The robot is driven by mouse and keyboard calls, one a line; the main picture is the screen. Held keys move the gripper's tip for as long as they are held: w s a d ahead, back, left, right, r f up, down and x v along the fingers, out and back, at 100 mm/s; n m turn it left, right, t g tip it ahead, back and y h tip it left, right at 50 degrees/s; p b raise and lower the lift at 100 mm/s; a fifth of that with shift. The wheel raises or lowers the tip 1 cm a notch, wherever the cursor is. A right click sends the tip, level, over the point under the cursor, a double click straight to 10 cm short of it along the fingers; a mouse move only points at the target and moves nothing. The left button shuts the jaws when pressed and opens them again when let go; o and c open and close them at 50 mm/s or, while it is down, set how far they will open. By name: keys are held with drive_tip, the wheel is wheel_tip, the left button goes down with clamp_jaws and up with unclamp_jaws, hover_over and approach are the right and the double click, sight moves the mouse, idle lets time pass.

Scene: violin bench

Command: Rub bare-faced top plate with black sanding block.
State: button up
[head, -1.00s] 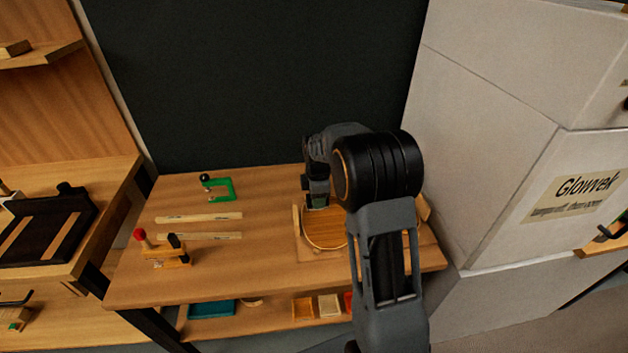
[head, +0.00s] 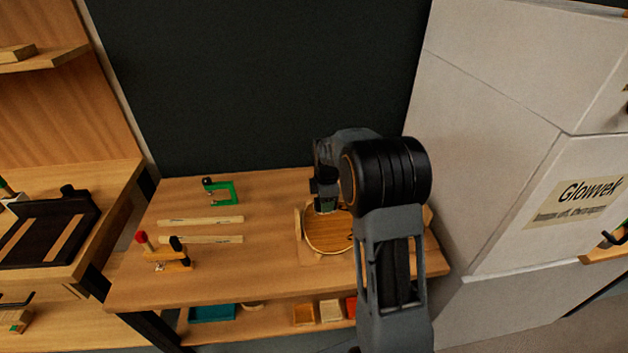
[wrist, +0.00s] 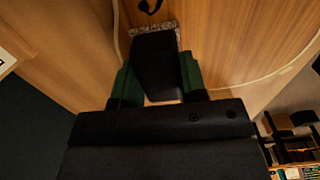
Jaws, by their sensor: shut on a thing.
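The bare wooden top plate (head: 322,238) lies on a board at the right part of the bench, partly hidden behind my arm. Its pale edge and a dark f-hole show in the wrist view (wrist: 215,45). My gripper (head: 326,206) is over the upper part of the plate. In the wrist view its green fingers (wrist: 157,80) are shut on the black sanding block (wrist: 155,65). The block's speckled grey edge faces the plate, beside the f-hole. I cannot tell for certain whether it touches the wood.
On the bench (head: 265,275) lie two pale wooden strips (head: 201,230), a green clamp (head: 221,192) and a small stand with red- and black-topped tools (head: 166,252). A large grey cabinet (head: 490,130) stands close at the right. The bench's middle is clear.

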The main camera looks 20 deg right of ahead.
sight(315, 201)
drive_tip(key=a, duration=0.3)
drive_tip(key=shift+w+a, duration=0.1)
drive_tip(key=shift+w, duration=0.2)
wheel_tip(315, 201, up, 8)
drive_tip(key=p, duration=0.6)
drive_tip(key=shift+r, duration=0.2)
drive_tip(key=shift+s+f, duration=0.1)
